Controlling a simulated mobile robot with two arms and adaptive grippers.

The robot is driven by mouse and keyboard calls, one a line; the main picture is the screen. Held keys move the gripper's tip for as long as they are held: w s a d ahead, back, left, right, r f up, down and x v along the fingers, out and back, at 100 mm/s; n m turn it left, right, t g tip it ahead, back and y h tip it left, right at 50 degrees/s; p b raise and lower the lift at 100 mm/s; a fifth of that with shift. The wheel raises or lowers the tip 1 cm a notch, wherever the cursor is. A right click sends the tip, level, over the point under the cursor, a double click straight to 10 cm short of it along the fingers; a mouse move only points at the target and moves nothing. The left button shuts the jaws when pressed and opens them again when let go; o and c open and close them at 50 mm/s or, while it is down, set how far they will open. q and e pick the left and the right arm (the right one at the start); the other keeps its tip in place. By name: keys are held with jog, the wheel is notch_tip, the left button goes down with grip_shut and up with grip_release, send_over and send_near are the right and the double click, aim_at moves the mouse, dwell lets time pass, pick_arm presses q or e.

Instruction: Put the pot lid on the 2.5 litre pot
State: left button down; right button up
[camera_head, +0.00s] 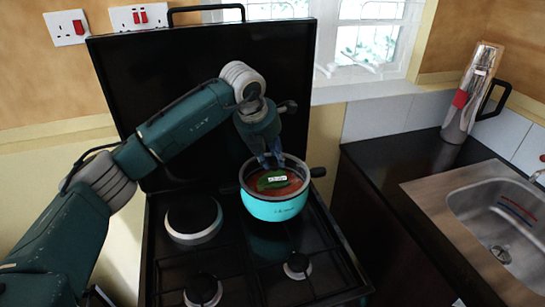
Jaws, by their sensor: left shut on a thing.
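The turquoise pot (274,208) stands on the back right of the black stove, with a dark handle at its right. A grey rim rings its top, and red-brown and green show inside it, with a small white label. My left gripper (268,162) points down over the far part of the pot's top and is shut. What it grips is small and mostly hidden by its fingers; it appears to be the pot lid. The lid's outline is not clear, so I cannot tell if it rests on the rim. My right gripper is not in view.
The stove (240,272) has several burners, with its black cover (150,80) raised behind. A dark counter (390,165) at the right carries a metal flask (470,98) and a steel sink (500,220). The front of the stove is clear.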

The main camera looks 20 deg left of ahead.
pick_arm(q)
jog(key=c, duration=1.3)
grip_release()
jog(key=shift+c, duration=0.2)
